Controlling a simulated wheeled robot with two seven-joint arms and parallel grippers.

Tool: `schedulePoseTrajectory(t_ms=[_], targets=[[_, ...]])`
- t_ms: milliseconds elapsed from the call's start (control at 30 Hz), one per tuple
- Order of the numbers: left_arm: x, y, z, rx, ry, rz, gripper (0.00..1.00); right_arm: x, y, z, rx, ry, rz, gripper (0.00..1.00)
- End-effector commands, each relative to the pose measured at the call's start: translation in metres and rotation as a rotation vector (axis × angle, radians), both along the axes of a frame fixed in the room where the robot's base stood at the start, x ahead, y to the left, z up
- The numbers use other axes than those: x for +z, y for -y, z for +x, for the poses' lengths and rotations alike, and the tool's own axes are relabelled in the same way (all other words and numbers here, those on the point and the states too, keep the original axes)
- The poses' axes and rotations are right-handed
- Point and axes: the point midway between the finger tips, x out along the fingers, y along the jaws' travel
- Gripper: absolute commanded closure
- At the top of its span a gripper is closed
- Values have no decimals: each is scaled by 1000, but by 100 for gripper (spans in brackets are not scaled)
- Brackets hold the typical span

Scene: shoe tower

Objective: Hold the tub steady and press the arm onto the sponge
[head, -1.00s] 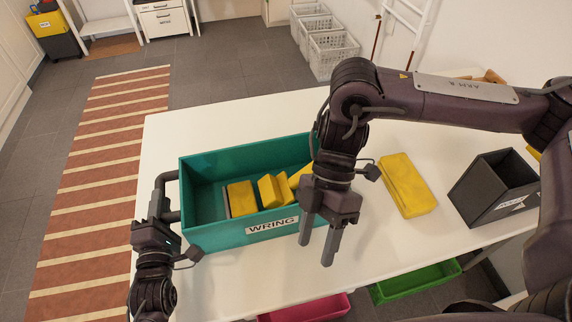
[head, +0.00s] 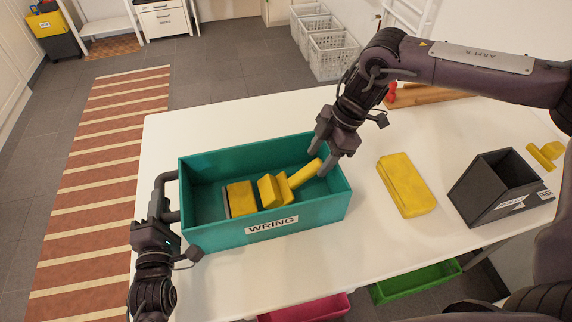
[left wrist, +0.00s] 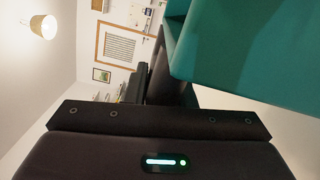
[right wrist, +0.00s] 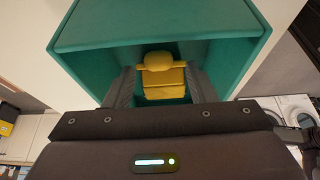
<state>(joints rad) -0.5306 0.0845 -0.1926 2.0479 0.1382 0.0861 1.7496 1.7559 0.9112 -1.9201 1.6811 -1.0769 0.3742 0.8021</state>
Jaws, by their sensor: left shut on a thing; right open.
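The teal tub (head: 296,232), labelled WRING, stands on the white table and also shows in the left wrist view (left wrist: 245,55) and right wrist view (right wrist: 150,30). Inside it, a yellow sponge (head: 241,198) sits at the left. A yellow press arm (head: 303,174) slants up toward the tub's right end, its block to the right of the sponge. My right gripper (head: 324,158) is open at the arm's raised end. In the right wrist view the yellow arm (right wrist: 158,62) shows between its fingers.
A large yellow sponge (head: 406,185) lies right of the tub. A dark grey bin (head: 480,200) stands further right, with a small yellow piece (head: 545,153) beyond it. Green (head: 415,283) and pink (head: 305,310) trays sit below the table's front edge.

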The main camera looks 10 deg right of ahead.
Motion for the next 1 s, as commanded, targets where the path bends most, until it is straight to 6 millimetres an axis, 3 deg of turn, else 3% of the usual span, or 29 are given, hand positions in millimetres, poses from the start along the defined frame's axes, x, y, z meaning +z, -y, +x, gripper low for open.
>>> schedulePoseTrajectory(t_ms=[33, 233, 633, 1000], targets=[[-10, 2, -2, -4, -24, 1, 100, -10, -3, -1, 2, -4, -2, 49], [-10, 1, -2, -4, -24, 1, 100, -32, -13, -1, 0, -2, 0, 49], [-10, 1, -2, -4, -24, 1, 100, -39, -16, -1, -1, 0, 1, 49], [-10, 1, -2, -3, -23, 1, 100, -39, -16, -1, -1, -1, 1, 98]])
